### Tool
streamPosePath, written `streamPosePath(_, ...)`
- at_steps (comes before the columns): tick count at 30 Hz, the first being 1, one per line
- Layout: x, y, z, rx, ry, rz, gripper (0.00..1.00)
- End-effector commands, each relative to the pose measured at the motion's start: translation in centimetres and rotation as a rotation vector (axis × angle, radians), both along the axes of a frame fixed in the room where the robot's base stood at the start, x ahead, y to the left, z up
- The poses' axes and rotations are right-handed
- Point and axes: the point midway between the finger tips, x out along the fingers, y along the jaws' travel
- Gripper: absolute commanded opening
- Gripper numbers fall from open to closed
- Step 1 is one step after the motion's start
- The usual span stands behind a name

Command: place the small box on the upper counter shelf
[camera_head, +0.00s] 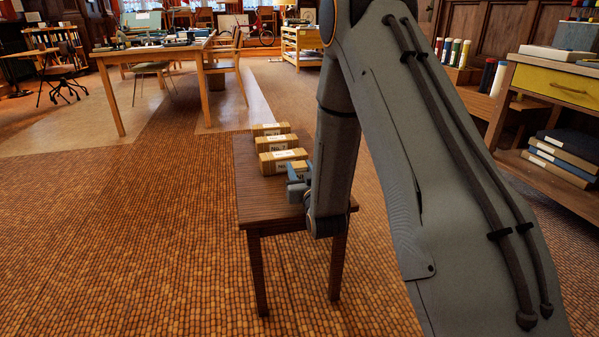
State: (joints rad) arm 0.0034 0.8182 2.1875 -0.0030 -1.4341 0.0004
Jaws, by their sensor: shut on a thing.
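Three small tan boxes with white labels are in a row on a small dark wooden table (262,206): the far box (265,131), the middle box (272,145) and the nearest box (280,160). My gripper (297,177) is low over the table, at the front right of the nearest box, and is shut on that box. My arm hides part of its fingers and the table's right side. Whether the box is lifted is not clear. At the right stands a wooden shelf unit (508,98) with a yellow drawer (558,86); its top is the higher surface.
A flat box (557,53) and a grey-blue box (575,37) lie on the unit's top. Stacked books (563,158) fill its lower shelf. A long wooden table (150,52) and chairs stand at back left. The floor left of the small table is clear.

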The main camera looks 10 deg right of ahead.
Motion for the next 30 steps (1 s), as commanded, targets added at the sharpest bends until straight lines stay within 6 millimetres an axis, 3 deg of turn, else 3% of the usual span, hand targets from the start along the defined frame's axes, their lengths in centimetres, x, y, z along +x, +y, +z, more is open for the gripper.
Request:
streamPosePath(12,0.0,0.0,7.3,0.000,-0.005,0.000,0.11)
streamPosePath(17,-0.1,0.0,9.2,0.000,-0.003,0.000,0.11)
streamPosePath(23,-1.5,0.0,8.8,0.000,0.003,0.000,0.11)
streamPosePath(30,-6.0,0.1,6.2,0.000,0.004,0.000,0.11)
